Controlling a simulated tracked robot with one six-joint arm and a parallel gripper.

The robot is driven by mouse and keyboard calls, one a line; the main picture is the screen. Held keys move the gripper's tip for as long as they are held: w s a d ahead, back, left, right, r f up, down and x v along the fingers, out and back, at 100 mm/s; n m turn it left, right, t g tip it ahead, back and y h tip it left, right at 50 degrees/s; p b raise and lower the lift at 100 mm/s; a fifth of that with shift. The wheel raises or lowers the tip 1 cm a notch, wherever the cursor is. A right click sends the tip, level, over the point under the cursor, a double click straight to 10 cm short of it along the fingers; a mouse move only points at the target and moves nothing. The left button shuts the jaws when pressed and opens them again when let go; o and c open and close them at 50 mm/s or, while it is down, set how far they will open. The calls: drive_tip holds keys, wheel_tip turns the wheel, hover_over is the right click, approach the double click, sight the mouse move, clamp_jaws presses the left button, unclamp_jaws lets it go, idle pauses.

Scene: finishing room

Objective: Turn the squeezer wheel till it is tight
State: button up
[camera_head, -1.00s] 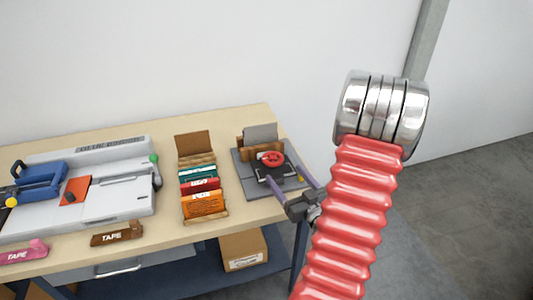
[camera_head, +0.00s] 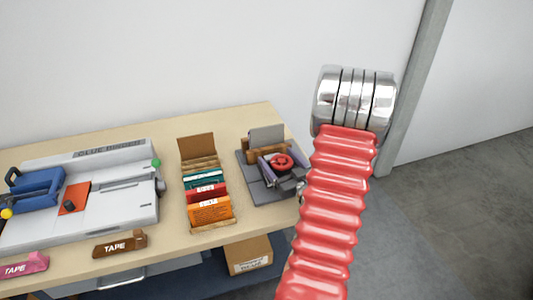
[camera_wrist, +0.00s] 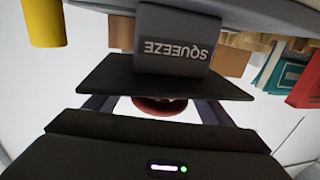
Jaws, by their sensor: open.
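The squeezer (camera_head: 251,182) is a grey device at the right end of the table, with a red wheel (camera_head: 281,162) on top. In the wrist view a grey block labelled SQUEEZE (camera_wrist: 178,42) and a dark plate show, with the red wheel (camera_wrist: 160,106) partly hidden below the plate. My gripper (camera_head: 276,158) is open, one finger on each side of the red wheel. The fingers also show in the wrist view (camera_wrist: 157,112), apart, with the wheel between them. I cannot tell whether they touch its rim.
Left of the squeezer stands a holder with several coloured packets (camera_head: 206,190). Further left is a white glue binder (camera_head: 120,205) with a blue clamp part. A brown tape box (camera_head: 120,244) and a pink one (camera_head: 25,266) lie at the front edge. My red ribbed arm fills the right.

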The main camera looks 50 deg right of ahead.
drive_tip(key=shift+x, duration=0.9)
drive_tip(key=shift+c, duration=0.6)
drive_tip(key=c, duration=0.9)
